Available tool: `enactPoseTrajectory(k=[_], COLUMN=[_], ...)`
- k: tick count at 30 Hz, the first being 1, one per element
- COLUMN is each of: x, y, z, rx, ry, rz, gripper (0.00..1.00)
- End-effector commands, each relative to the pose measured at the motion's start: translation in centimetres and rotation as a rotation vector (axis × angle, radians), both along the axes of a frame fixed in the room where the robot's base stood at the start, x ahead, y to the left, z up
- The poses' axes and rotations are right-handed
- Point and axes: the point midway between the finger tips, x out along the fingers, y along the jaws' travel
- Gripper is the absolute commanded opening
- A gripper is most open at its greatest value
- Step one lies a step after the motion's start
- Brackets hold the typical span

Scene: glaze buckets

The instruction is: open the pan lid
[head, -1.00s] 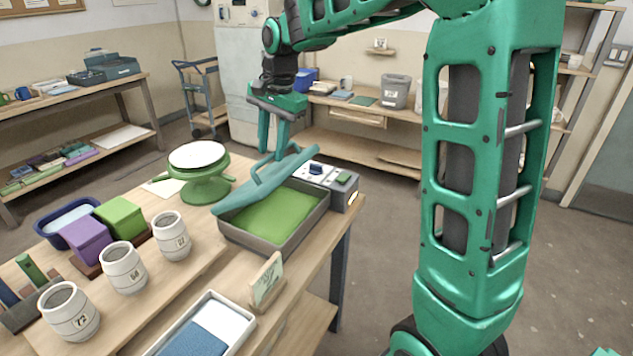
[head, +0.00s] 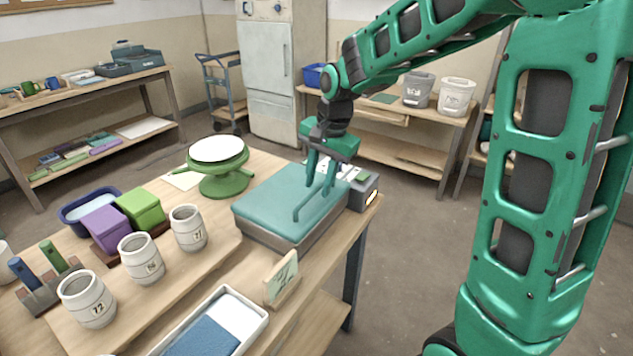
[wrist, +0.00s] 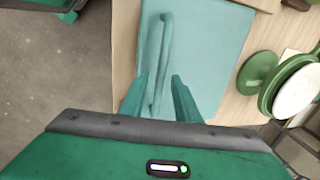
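The pan (head: 278,244) is a grey rectangular tray on the near right of the wooden table. Its teal lid (head: 262,205) lies flat over it, hiding the inside. A teal bar handle (head: 307,203) runs along the lid's top. My gripper (head: 321,185) points down over the lid at the far end of the handle. In the wrist view, the two fingers of my gripper (wrist: 158,90) stand apart. The handle (wrist: 162,55) runs between them with visible gaps, so they do not clamp it. The lid (wrist: 210,45) fills the middle of that view.
A grey box with a lit panel (head: 364,192) sits just behind the pan. A green turntable (head: 222,180) stands to its left. White numbered jars (head: 188,228), a sign (head: 283,280) and a white tray (head: 258,318) are nearby. The floor right of the table is clear.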

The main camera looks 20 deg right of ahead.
Motion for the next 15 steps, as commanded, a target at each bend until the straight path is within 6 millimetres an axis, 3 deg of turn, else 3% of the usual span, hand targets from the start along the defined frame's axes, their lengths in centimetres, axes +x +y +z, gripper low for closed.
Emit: enactPoseTrajectory(k=[10,15], x=[0.0,-0.7], y=[-0.1,-2.1], z=[0.1,1.6], rx=[-0.001,-0.018], ry=[-0.001,-0.014], rz=[0.0,0.004], gripper=[0.29,0.29])
